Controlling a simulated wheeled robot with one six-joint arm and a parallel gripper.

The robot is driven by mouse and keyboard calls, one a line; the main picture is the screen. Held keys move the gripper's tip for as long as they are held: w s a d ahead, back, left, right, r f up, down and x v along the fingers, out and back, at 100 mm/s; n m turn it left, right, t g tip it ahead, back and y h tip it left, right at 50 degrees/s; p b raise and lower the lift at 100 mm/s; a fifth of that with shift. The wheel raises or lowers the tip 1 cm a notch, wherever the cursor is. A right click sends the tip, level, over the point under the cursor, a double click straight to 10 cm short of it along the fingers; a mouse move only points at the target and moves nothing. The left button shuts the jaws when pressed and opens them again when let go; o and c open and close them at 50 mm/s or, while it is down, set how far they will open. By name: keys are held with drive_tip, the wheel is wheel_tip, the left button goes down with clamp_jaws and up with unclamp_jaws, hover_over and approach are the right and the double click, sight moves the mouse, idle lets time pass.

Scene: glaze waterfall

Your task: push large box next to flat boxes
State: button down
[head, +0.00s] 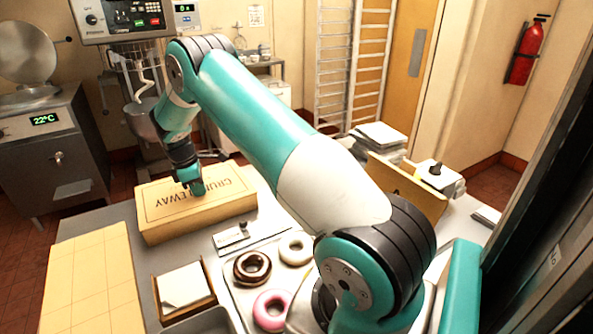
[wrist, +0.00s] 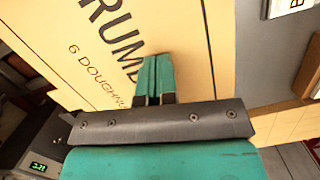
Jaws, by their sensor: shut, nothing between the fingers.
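The large box (head: 165,218) is a closed tan carton lying on the grey table, with dark lettering on its top. It fills much of the wrist view (wrist: 60,50), where "6 DOUGHNUTS" partly shows. The flat boxes (head: 95,285) look like a pale tan sheet or stack with crease lines, at the table's front left. A gap of bare table separates them from the large box. My gripper (head: 196,188) is shut and empty, pointing down at the box top. Its closed teal fingers (wrist: 153,75) appear over the lettering; I cannot tell whether they touch.
A small card stand (head: 232,238) is close to the box's front right. A tray of doughnuts (head: 252,267) and a wooden holder with white paper (head: 184,287) are nearer me. An upright tan board (head: 405,187) and white stacks (head: 378,135) stand right.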

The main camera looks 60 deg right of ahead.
drive_tip(key=shift+a+r+p, duration=0.2)
drive_tip(key=shift+r+p, duration=0.1)
drive_tip(key=shift+p, duration=0.35)
drive_tip(key=shift+w+r, duration=0.1)
drive_tip(key=shift+r, duration=0.3)
wheel_tip(320, 180, up, 16)
drive_tip(key=w+a+b, duration=0.2)
drive_tip(key=b, duration=0.1)
drive_tip(key=s+a+r+t, duration=0.1)
drive_tip(key=s+a+r, duration=0.4)
drive_tip(key=a, duration=0.4)
drive_tip(key=s+a+m+y, duration=0.1)
drive_tip(key=s+a+y, duration=0.1)
drive_tip(key=s+a, duration=0.4)
drive_tip(key=s+a+f+m+y, duration=0.1)
drive_tip(key=s+a, duration=0.5)
drive_tip(key=s, duration=0.9)
drive_tip(key=s+a+m+y, duration=0.1)
drive_tip(key=s+a+y, duration=0.1)
drive_tip(key=s+a, duration=0.5)
drive_tip(key=s, duration=0.4)
drive_tip(key=shift+s+f+y, duration=0.15)
drive_tip(key=shift+s+y, duration=0.05)
drive_tip(key=shift+y, duration=0.2)
